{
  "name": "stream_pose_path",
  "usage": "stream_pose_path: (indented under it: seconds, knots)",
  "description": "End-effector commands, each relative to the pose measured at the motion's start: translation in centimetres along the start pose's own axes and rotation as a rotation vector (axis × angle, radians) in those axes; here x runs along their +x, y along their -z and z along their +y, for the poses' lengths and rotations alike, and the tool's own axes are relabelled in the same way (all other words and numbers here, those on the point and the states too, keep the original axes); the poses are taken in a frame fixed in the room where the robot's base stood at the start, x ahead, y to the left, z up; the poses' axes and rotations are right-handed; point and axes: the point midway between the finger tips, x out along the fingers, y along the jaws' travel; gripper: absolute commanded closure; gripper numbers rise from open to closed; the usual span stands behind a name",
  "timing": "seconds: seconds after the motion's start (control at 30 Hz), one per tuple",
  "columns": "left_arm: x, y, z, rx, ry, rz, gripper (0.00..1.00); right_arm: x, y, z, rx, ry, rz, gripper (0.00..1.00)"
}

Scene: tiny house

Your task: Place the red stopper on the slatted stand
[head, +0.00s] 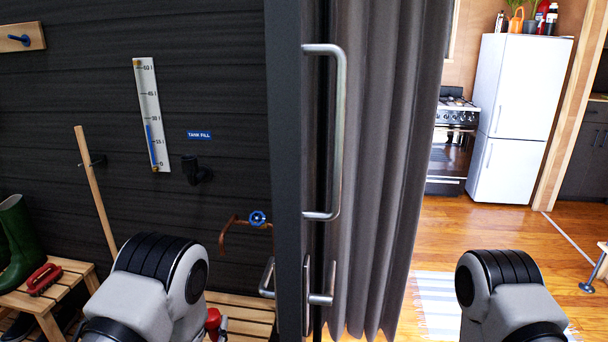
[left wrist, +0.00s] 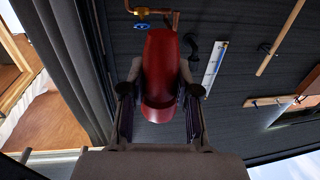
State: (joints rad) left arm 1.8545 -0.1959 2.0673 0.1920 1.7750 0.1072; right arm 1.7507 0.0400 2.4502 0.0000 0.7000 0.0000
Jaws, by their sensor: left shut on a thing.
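The red stopper (left wrist: 165,65) is held between the two fingers of my left gripper (left wrist: 162,92), which is shut on it. Another slatted wooden part (head: 66,284) shows at the left; I cannot tell whether both belong to one stand. The stopper looks apart from the slats. My right gripper is out of view.
A wooden stick (head: 95,190) leans on the dark wall. A door edge with a metal handle (head: 338,130) and a grey curtain (head: 385,170) stand right of the slats.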

Motion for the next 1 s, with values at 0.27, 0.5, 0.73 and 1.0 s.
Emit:
stream_pose_path:
  seconds: [0.27,0.5,0.73,1.0]
  knots:
    - [-0.8,5.3,0.1,0.001,-0.001,-0.003,1.00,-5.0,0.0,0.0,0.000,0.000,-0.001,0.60]
    - [-4.4,6.9,0.1,0.000,0.000,0.000,1.00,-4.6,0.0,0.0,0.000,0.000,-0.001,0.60]
    - [-4.3,6.9,0.1,0.000,0.000,0.000,1.00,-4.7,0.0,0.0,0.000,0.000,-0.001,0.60]
    - [-4.3,6.8,0.1,0.000,0.000,0.000,1.00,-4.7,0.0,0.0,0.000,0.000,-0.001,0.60]
